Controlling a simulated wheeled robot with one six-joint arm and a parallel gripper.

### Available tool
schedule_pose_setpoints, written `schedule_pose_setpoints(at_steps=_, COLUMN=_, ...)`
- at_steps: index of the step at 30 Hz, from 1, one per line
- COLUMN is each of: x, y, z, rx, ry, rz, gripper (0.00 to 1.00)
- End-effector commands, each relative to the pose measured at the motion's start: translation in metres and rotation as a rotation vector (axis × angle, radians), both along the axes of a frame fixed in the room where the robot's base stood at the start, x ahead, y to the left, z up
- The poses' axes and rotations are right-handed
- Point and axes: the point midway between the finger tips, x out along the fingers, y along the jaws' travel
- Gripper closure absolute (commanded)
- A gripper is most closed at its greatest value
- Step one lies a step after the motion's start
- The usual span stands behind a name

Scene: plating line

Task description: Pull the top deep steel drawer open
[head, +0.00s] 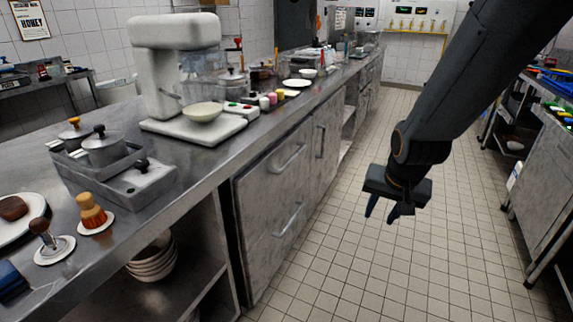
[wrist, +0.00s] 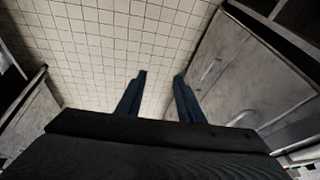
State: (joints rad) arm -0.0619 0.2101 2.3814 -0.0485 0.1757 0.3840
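The top deep steel drawer (head: 270,171) is in the counter front, left of centre in the head view. It looks shut, with a curved bar handle (head: 293,158) on its face. A lower drawer (head: 272,241) with a similar handle (head: 289,220) sits under it. My gripper (head: 380,212) hangs over the aisle floor, to the right of the drawers and well apart from them. Its two blue fingers (wrist: 160,90) are spread with nothing between them in the wrist view. The drawer fronts show at the right of the wrist view, but which handle is which is unclear there.
The steel counter top (head: 225,160) carries a white mixer (head: 160,80), a bowl (head: 203,111) and lidded pots (head: 104,148). An open shelf with stacked bowls (head: 153,262) is left of the drawers. The tiled aisle floor (head: 330,260) is clear. Another counter (head: 540,170) stands at right.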

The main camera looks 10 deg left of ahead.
Motion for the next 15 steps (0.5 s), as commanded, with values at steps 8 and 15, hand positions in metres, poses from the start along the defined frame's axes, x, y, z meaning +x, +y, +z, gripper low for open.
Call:
schedule_pose_setpoints(at_steps=8, x=0.22, y=0.098, z=-0.066, rx=0.401, ry=-0.462, rz=-0.27, gripper=0.66)
schedule_pose_setpoints(at_steps=15, x=0.313, y=0.183, z=-0.085, rx=0.859, ry=-0.656, rz=-0.37, gripper=0.66)
